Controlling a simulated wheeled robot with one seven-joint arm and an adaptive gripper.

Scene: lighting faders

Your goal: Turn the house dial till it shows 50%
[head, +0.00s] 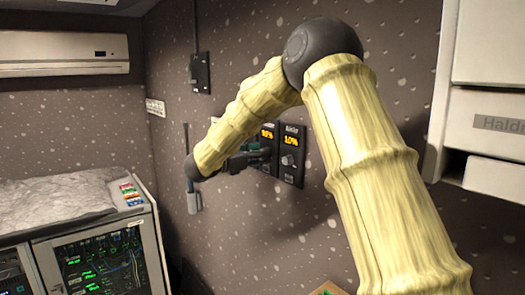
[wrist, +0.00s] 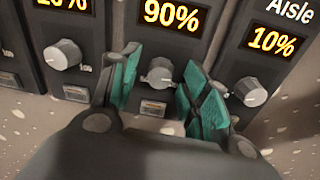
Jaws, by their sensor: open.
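A dark wall panel reading 90% (wrist: 172,17) has a grey round dial (wrist: 158,73) below its display. Its name label is out of the wrist view, so I cannot read whether it is the house panel. My gripper (wrist: 162,64) is open, its teal-padded fingers on either side of this dial. Gaps show between the pads and the dial. In the head view my gripper (head: 250,158) is at the wall, partly covering the 90% panel (head: 268,134).
The Aisle panel (head: 292,141) reads 10%, and its dial (wrist: 250,91) is close to my right finger. Another panel's dial (wrist: 63,54) is left of my gripper. A white cabinet (head: 488,130) stands at right, and an equipment rack (head: 158,250) at lower left.

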